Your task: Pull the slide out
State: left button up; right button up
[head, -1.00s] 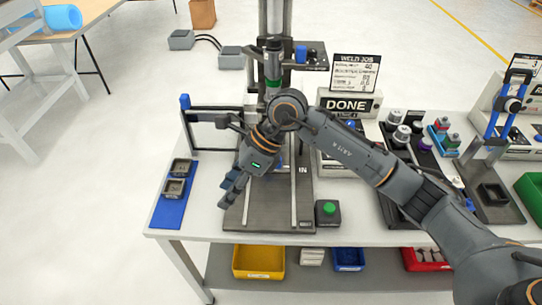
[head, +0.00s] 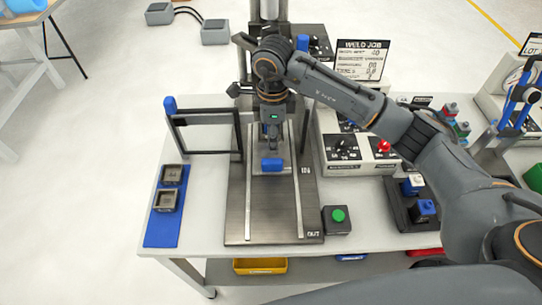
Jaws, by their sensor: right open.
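The slide (head: 259,187) is a light plate at the far part of the dark base plate (head: 270,232), between two pale rails marked IN at the far end and OUT at the near end. Its blue handle (head: 272,164) faces the near side. My right gripper (head: 272,145) points down over the slide, just behind the blue handle in the picture. It is open, and its fingers are small and dark, so I cannot tell whether they touch the handle. My arm and gripper hide the slide's far part. My left gripper is out of view.
A box with a green button (head: 338,215) stands right of the base plate's near end. A control box (head: 345,150) with a red knob stands further right. A black frame (head: 207,118) stands at left, and a blue mat (head: 160,228) holds two small square parts. The rails' near stretch is clear.

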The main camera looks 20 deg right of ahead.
aim_at(272, 161)
notch_tip(272, 161, down, 6)
jog(key=shift+r+p, duration=0.1)
jog(key=shift+p, duration=0.7)
notch_tip(272, 161, down, 4)
jog(key=shift+f+p, duration=0.25)
jog(key=shift+p, duration=0.25)
jog(key=shift+w+f, duration=0.1)
jog(key=shift+f, duration=0.2)
jog(key=shift+c, duration=1.3)
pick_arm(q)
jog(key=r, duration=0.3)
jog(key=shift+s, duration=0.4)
pick_arm(e)
grip_shut()
